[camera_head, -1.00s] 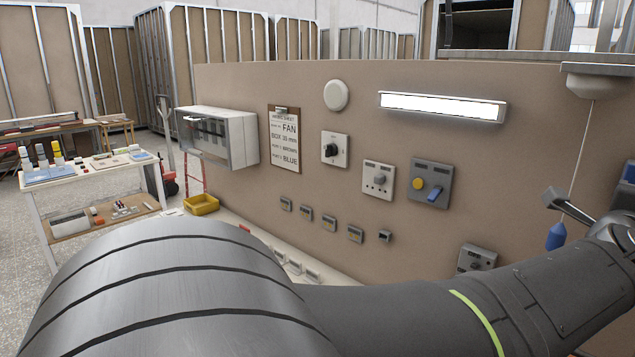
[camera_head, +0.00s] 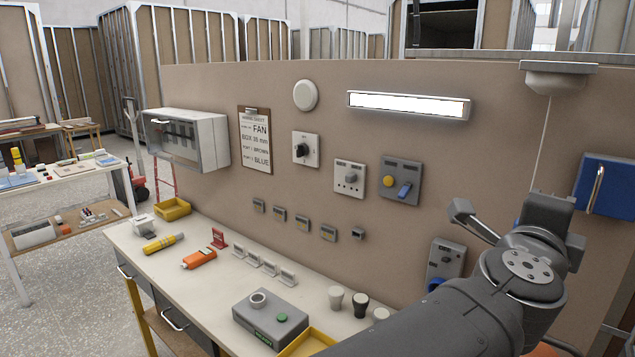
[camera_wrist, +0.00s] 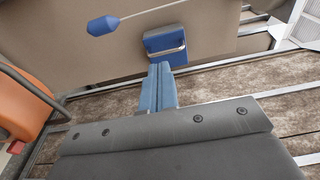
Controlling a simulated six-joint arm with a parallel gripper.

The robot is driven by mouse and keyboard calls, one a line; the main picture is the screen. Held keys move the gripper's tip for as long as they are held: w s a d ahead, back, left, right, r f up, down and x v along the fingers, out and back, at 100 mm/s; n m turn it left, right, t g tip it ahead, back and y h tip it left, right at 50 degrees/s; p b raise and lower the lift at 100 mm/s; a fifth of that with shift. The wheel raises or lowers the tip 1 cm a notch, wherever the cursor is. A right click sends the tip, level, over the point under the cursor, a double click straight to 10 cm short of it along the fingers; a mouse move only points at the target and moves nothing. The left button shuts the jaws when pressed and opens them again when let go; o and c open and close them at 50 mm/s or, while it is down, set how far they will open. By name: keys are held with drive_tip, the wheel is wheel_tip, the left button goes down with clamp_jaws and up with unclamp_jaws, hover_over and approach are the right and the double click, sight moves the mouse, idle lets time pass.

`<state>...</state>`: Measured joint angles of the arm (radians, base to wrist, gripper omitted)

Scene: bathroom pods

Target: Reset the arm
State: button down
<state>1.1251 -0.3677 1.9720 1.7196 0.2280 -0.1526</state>
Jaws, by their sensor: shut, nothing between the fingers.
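My gripper shows in the wrist view (camera_wrist: 160,72), with its two blue fingers shut together and nothing between them. It points toward a blue box (camera_wrist: 165,44) with a pale handle bar and is apart from it. In the head view my arm comes in from the lower right, its wrist raised in front of the right part of the brown panel; the fingertips cannot be made out there. A blue pull-cord handle (camera_wrist: 103,25) hangs at the upper left of the wrist view. The blue box also shows at the right edge of the head view (camera_head: 607,187).
The brown panel (camera_head: 225,90) carries switches, a lit lamp (camera_head: 408,104) and a ceiling-cord unit (camera_head: 557,75). The bench (camera_head: 205,300) holds a grey box (camera_head: 270,318), an orange tool (camera_head: 199,259), a yellow tube (camera_head: 163,243) and cups.

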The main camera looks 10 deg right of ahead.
approach(586, 199)
wheel_tip(586, 199, up, 2)
drive_tip(key=w+d, duration=0.2)
drive_tip(key=s+d+n+t+y, duration=0.5)
drive_tip(key=s+n+y, duration=0.1)
drive_tip(key=s, duration=0.4)
drive_tip(key=shift+s+t+y, duration=0.3)
drive_tip(key=shift+s+y, duration=0.05)
drive_tip(key=shift+y, duration=0.35)
drive_tip(key=shift+d+r, duration=0.1)
drive_tip(key=shift+r, duration=0.05)
drive_tip(key=c, duration=2.2)
unclamp_jaws()
